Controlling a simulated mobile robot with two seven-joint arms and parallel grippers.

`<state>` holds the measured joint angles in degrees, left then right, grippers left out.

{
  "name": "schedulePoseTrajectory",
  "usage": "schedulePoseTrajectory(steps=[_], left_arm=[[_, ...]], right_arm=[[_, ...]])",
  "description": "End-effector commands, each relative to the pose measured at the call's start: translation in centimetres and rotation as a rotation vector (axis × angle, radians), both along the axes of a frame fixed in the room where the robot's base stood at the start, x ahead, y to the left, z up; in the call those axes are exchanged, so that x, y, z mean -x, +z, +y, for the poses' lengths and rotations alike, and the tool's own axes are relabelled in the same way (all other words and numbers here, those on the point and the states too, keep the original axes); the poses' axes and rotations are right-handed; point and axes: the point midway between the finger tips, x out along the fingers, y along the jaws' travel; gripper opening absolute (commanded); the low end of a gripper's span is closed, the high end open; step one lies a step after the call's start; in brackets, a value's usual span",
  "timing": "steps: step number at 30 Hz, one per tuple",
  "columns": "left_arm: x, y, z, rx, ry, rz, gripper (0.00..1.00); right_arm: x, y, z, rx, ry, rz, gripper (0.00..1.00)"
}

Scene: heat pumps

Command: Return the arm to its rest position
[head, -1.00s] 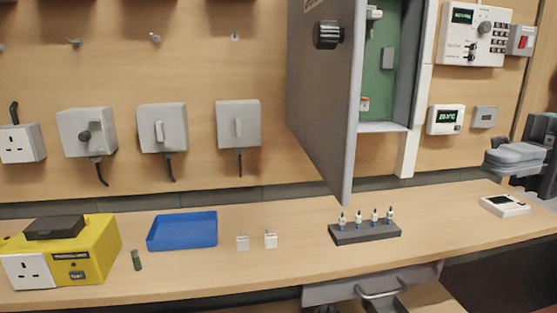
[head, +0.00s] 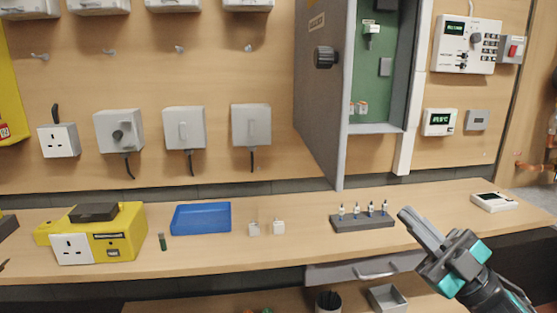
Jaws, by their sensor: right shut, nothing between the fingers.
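My right gripper (head: 424,229) is in the head view at the lower right, in front of the bench's front edge. Its grey fingers point up and to the left. They are together with nothing between them. The rest of my right arm runs out of the picture at the lower right. My left gripper cannot be made out in the head view.
The bench (head: 300,208) holds a yellow tester (head: 125,232), a blue tray (head: 201,217), two small white blocks (head: 278,227) and a dark rack of small bottles (head: 362,223) close to my right gripper. A grey cabinet (head: 322,120) stands open above. A drawer (head: 365,269) sits under the bench.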

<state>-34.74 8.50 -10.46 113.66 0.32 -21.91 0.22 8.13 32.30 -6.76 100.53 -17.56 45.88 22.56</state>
Motion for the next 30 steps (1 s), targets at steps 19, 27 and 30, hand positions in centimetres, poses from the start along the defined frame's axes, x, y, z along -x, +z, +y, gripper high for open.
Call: schedulePoseTrajectory(steps=[19, 27, 30], left_arm=[[0.9, 1.6, 1.2, -0.016, 0.022, 0.007, 0.89], [1.0, 1.5, 1.2, -0.016, 0.021, 0.009, 0.89], [1.0, 1.4, 1.1, -0.016, 0.021, 0.010, 0.89]], right_arm=[[15.0, -33.2, 3.2, -0.099, -0.607, 1.432, 0.00], [16.4, -34.2, 3.6, -0.084, -0.616, 1.492, 0.00], [16.4, -34.2, 3.6, -0.085, -0.616, 1.491, 0.00]])
